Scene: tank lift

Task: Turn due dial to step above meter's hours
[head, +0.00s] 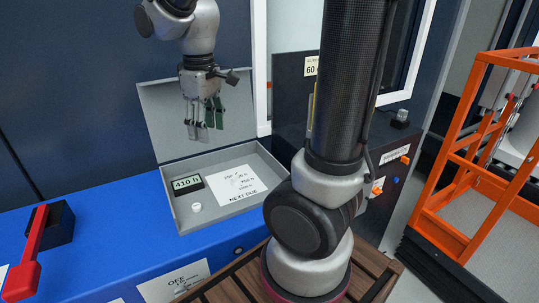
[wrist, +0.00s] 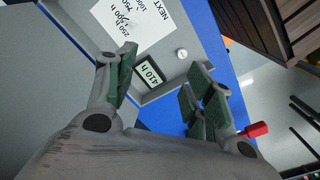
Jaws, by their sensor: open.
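The meter (head: 187,184) reads 410 h and sits in the left of an open grey box; it also shows in the wrist view (wrist: 148,71). A white plate (head: 243,195) marked NEXT DUE lies to its right; its hour marks, including 250 h and 750, are partly legible. A small round white knob (head: 196,208) stands near the meter and also shows in the wrist view (wrist: 182,54). I cannot make out a dial pointer or its setting. My gripper (head: 206,130) is open and empty, above the box in front of its raised lid, touching nothing.
The grey box (head: 250,215) sits on a blue housing (head: 120,240), its lid (head: 160,120) raised behind. A red lever (head: 35,250) stands at the left. An orange frame (head: 455,150) stands at the right. A slatted wooden surface (head: 370,270) lies in front.

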